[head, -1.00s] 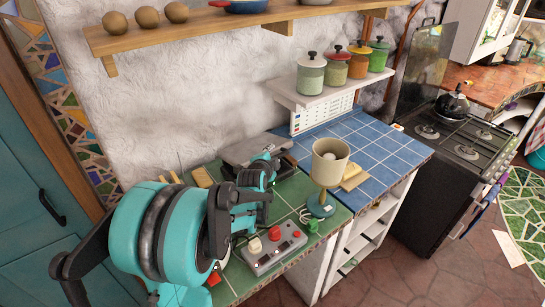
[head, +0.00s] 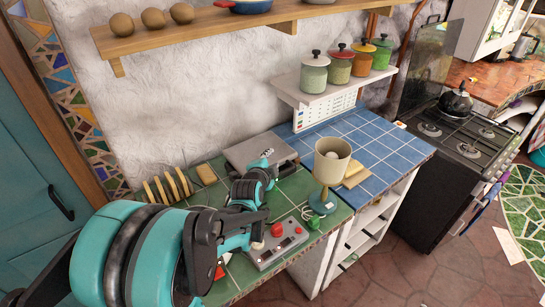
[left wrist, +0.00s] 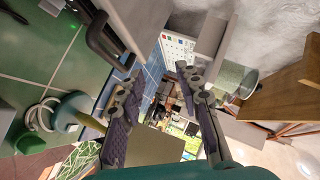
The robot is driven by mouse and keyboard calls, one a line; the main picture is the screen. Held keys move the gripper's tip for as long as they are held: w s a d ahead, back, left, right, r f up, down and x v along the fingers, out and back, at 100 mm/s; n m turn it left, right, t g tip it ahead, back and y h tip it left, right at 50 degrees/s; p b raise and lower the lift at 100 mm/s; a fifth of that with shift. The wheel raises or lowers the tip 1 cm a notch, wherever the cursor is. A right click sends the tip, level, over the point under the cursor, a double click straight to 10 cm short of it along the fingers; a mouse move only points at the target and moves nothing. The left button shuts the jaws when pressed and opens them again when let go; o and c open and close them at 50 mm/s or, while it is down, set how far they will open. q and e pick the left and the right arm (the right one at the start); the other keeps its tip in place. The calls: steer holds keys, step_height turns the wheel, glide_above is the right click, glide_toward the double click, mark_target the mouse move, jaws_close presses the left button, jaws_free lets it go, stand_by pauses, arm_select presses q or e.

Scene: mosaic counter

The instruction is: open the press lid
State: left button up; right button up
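The press (head: 243,154) is a flat grey box at the back of the green tiled counter, against the wall. Its lid looks shut. In the left wrist view the press (left wrist: 145,22) fills the top, with a dark bar handle (left wrist: 101,42) on its side. My left gripper (head: 267,158) is in front of the press and covers part of its front. In the left wrist view the left gripper (left wrist: 158,85) has its fingers apart, with nothing between them. The handle is beside the left-hand finger, outside the gap; I cannot tell whether they touch. My right gripper is not in view.
A lamp (head: 332,160) stands right of the gripper. A grey control box (head: 277,246) with a red button lies in front. A rack with slices (head: 165,188) and a yellowish block (head: 206,173) are left of the press. The blue tiled counter (head: 385,140) is mostly clear.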

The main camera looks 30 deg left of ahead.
arm_select(q)
steer(key=shift+p+v, duration=0.3)
steer(key=shift+v, duration=0.65)
